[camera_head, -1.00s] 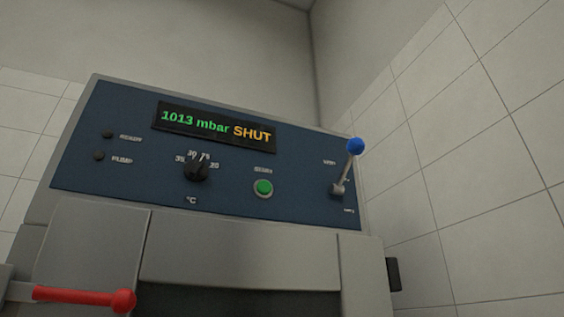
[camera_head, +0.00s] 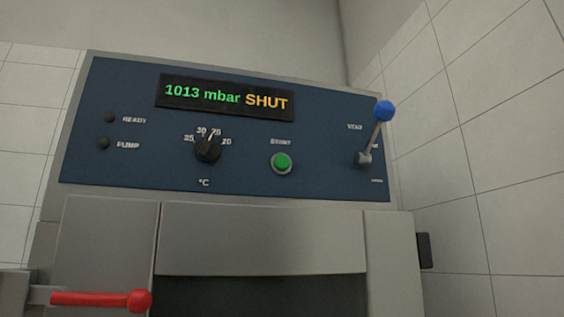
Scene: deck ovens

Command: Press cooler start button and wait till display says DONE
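The cooler's blue control panel (camera_head: 240,175) faces me in the head view. Its display (camera_head: 225,97) reads "1013 mbar" in green and "SHUT" in orange. The green start button (camera_head: 281,162) sits right of the middle of the panel, in a metal ring under a small label. The READY lamp (camera_head: 109,118) and the PUMP lamp (camera_head: 103,143) are dark. Neither of my grippers is in view.
A black temperature dial (camera_head: 208,148) is left of the button. A blue-knobbed vent lever (camera_head: 377,130) sticks out at the panel's right. A red handle (camera_head: 100,299) is at the lower left. Tiled walls (camera_head: 490,150) stand behind and to the right.

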